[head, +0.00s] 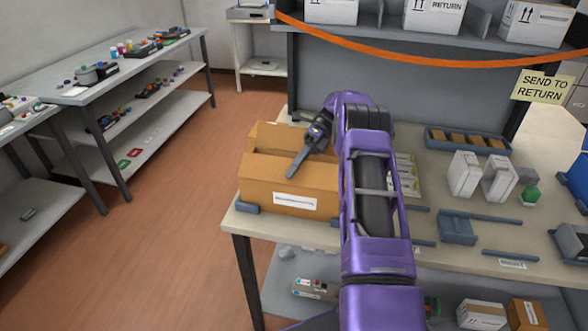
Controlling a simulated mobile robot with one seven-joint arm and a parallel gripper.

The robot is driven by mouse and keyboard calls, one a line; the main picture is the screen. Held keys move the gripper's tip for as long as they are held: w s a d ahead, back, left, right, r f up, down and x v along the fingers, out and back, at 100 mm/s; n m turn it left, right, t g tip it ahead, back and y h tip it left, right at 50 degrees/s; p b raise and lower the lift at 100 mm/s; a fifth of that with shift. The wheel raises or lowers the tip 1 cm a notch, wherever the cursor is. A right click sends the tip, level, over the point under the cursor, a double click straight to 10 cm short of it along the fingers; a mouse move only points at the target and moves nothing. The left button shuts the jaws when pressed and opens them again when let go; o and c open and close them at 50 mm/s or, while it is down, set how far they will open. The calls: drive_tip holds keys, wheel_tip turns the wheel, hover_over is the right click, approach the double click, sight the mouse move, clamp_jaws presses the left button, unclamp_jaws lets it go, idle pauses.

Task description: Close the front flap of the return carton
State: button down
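The return carton (260,193) is a brown box with a white label low on its near side, at the left end of the table. A brown panel (272,136) stands up at its back. The upper part of the near side (262,168) also rises upright, and I cannot make out a fold between the front flap and the wall. My gripper (291,175) reaches down from the right over the carton, its grey finger end in front of the upper near side. I cannot tell whether it touches. Only one finger shape shows. My arm hides the carton's right end.
The table edge (290,232) runs in front of the carton. White boxes (464,174), a green item (531,195) and a divided tray (466,140) stand to the right. An orange strap (400,55) crosses the shelf behind. A SEND TO RETURN sign (542,86) hangs at right.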

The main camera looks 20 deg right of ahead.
idle(0.4)
drive_tip(key=c, duration=1)
unclamp_jaws()
drive_tip(key=shift+c, duration=0.2)
drive_tip(key=shift+r, duration=0.1)
